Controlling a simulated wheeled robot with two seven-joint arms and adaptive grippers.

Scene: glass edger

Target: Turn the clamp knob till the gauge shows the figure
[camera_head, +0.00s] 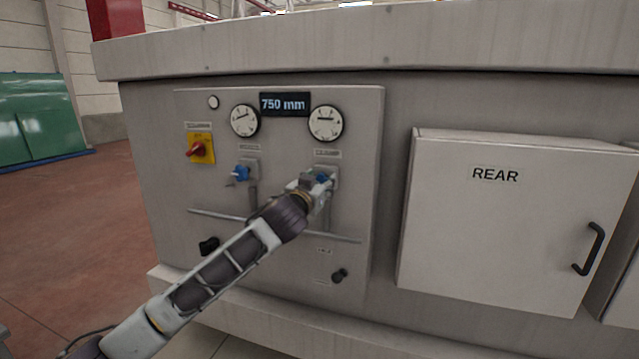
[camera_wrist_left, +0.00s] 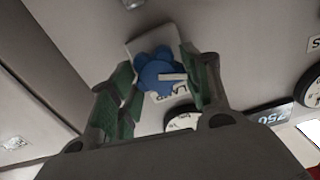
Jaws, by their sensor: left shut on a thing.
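The blue clamp knob (camera_wrist_left: 156,76) with a pale pointer sits between the green-padded fingers of my left gripper (camera_wrist_left: 160,84) in the left wrist view. In the head view my left gripper (camera_head: 318,178) reaches the panel at the right-hand blue knob (camera_head: 324,176) and covers part of it. The left gripper is shut on this knob. The round gauge (camera_head: 326,122) directly above has a white face and a dark needle lying roughly level; its figures are too small to read. The display (camera_head: 284,104) reads 750 mm. My right gripper is not in view.
A second blue knob (camera_head: 242,173) sits to the left, under another gauge (camera_head: 244,120). A red switch on a yellow plate (camera_head: 200,149) is further left. A horizontal rail (camera_head: 222,216) crosses the panel below. A door marked REAR (camera_head: 495,220) stands at the right.

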